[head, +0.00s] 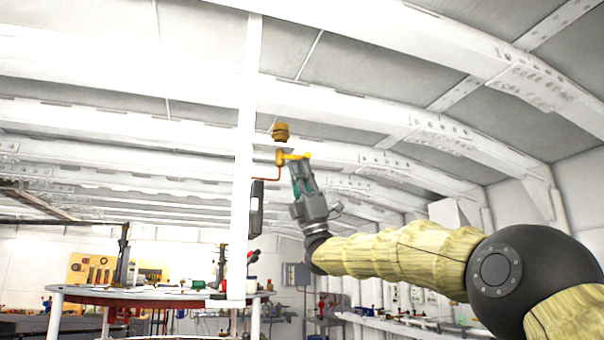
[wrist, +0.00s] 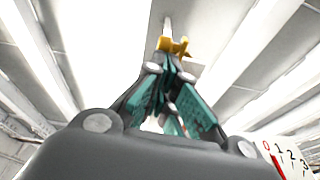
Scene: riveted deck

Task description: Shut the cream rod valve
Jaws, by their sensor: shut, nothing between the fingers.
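A small valve with an orange-yellow body (head: 281,158) and a yellow rod-like handle (head: 298,156) is beside the white upright post. The handle points right and lies roughly level. No part of it looks clearly cream. My gripper (head: 297,165) reaches up from below, its fingertips just under the handle; I cannot tell whether they touch it. In the wrist view the yellow valve (wrist: 173,45) shows just beyond the fingertips (wrist: 167,65). The teal-padded fingers are shut with nothing between them.
A brass fitting (head: 281,132) is just above the valve. A thin copper-coloured pipe (head: 267,179) runs left from it, and a dark panel (head: 256,209) hangs on the white post (head: 245,120). A round table (head: 150,292) stands lower left. A numbered scale (wrist: 288,158) shows lower right.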

